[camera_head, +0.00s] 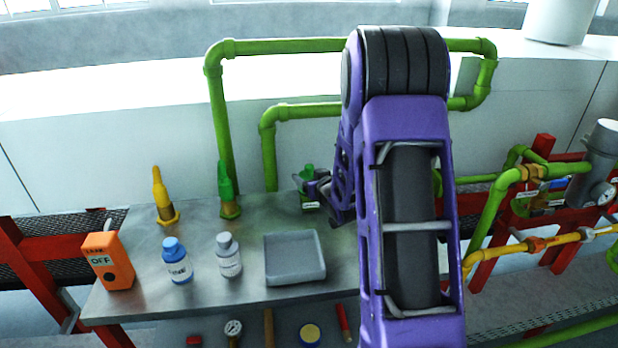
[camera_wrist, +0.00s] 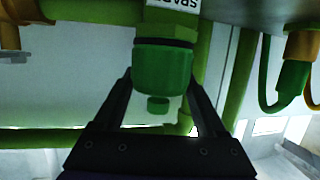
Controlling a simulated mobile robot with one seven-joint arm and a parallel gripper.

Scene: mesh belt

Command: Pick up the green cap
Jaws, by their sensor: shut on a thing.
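The green cap (camera_wrist: 163,75) is a ribbed round piece in the middle of the wrist view. It sits against a green fitting with a white label whose letters show only in part. My gripper (camera_wrist: 161,76) has one dark finger on each side of the cap and is shut on it. In the head view, my gripper (camera_head: 323,186) reaches in from the right at the green fitting (camera_head: 308,200) on the table's back right. My purple arm hides the area to the right of it.
The grey table (camera_head: 205,292) carries an orange OFF box (camera_head: 108,262), a blue-capped bottle (camera_head: 176,262), a white bottle (camera_head: 228,257) and a grey tray (camera_head: 294,281). A yellow fitting (camera_head: 161,196) and a green fitting (camera_head: 227,192) stand behind. Green pipes (camera_head: 218,110) run along the wall.

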